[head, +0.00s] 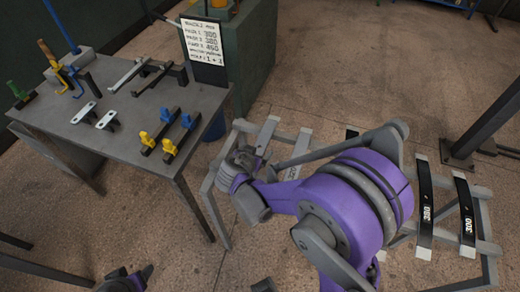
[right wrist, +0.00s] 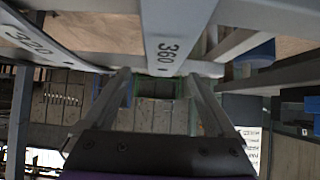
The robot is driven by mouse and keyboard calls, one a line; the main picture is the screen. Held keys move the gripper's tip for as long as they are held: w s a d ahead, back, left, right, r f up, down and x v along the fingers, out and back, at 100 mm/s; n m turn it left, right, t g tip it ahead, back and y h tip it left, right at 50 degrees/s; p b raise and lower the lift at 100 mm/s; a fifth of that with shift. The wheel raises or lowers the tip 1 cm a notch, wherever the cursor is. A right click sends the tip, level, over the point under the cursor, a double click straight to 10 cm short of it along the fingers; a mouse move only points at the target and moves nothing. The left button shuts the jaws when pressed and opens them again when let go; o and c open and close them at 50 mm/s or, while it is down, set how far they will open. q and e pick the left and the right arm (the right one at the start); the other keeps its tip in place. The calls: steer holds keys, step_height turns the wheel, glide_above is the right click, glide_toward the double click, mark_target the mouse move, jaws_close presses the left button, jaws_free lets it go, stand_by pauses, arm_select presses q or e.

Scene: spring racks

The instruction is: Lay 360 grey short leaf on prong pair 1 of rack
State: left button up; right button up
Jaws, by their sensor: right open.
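The grey 360 leaf (right wrist: 170,35) runs between the fingers of my right gripper (right wrist: 160,85) in the right wrist view, its label readable. The fingers are apart and not closed on it. In the head view the grey leaf (head: 268,133) beside my right gripper (head: 246,160) looks like the same one, its near end hidden by the gripper. It lies across the rails of a low grey frame (head: 240,125). A dark part at the bottom edge looks like my left gripper (head: 128,280); its jaws are unclear. I cannot tell which fittings are prong pair 1.
Another grey leaf (right wrist: 30,38) is close beside it. Black leaves marked 380 (head: 426,200) and 300 (head: 466,212) lie at the frame's right. The table (head: 140,105) holds yellow and blue fittings (head: 178,140), white-topped brackets (head: 85,112) and a written sign (head: 204,41).

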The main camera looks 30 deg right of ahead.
mark_target(260, 147)
steer(key=x, duration=0.4)
steer(key=shift+w+d+f, duration=0.15)
steer(key=shift+w+f, duration=0.05)
steer(key=shift+w, duration=0.2)
jaws_close()
